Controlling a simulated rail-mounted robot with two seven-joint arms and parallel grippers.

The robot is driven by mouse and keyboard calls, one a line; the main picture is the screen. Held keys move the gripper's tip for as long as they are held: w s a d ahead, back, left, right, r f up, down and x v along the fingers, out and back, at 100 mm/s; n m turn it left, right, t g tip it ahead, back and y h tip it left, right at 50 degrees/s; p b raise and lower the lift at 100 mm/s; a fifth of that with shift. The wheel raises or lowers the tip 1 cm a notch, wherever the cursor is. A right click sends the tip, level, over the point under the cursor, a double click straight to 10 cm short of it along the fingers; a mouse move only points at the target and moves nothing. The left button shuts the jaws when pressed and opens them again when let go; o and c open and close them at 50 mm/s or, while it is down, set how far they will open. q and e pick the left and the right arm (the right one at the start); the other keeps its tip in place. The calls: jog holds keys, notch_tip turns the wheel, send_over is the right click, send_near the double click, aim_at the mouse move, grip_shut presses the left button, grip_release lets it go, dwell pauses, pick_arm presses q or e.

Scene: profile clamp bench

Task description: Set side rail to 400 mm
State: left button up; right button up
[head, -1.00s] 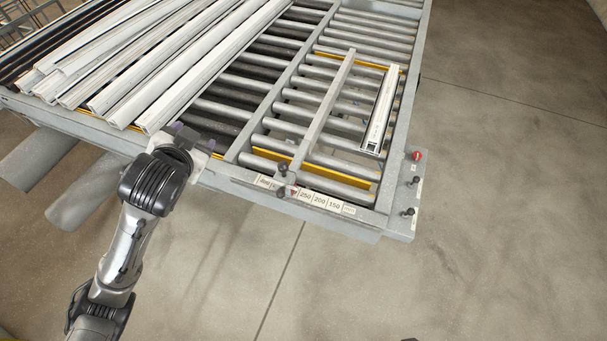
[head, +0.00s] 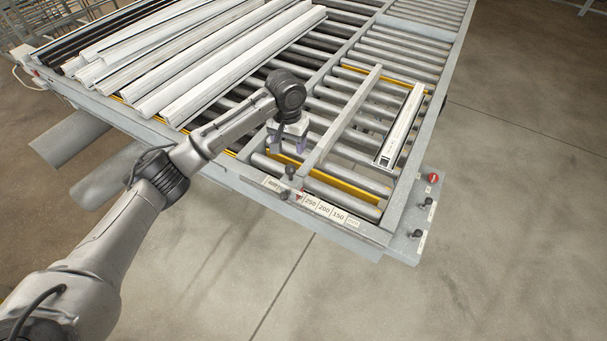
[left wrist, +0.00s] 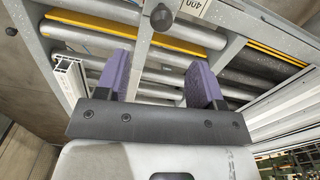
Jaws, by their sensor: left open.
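The side rail (head: 345,116) is a grey bar lying lengthwise over the rollers. A dark knob (head: 290,170) is at its near end and also shows in the left wrist view (left wrist: 161,18). A red pointer mark (head: 300,196) is just left of the 250 label on the scale strip (head: 325,209). A 400 label (left wrist: 192,5) shows in the left wrist view. My left gripper (head: 289,146) is open, with purple fingertips, above the rollers just behind the knob. In the left wrist view the rail runs between its fingers (left wrist: 161,80); contact is not visible. My right gripper is out of view.
A short white profile (head: 402,125) lies on the rollers right of the rail. Several long white profiles (head: 215,70) are stacked at left. A red button (head: 433,178) and black knobs (head: 416,233) are on the right corner plate. The floor in front is clear.

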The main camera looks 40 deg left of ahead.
aim_at(290, 174)
pick_arm(q)
jog(key=shift+f+n, duration=0.5)
notch_tip(290, 174, down, 13)
jog(key=shift+r+p, duration=0.1)
jog(key=shift+p, duration=0.6)
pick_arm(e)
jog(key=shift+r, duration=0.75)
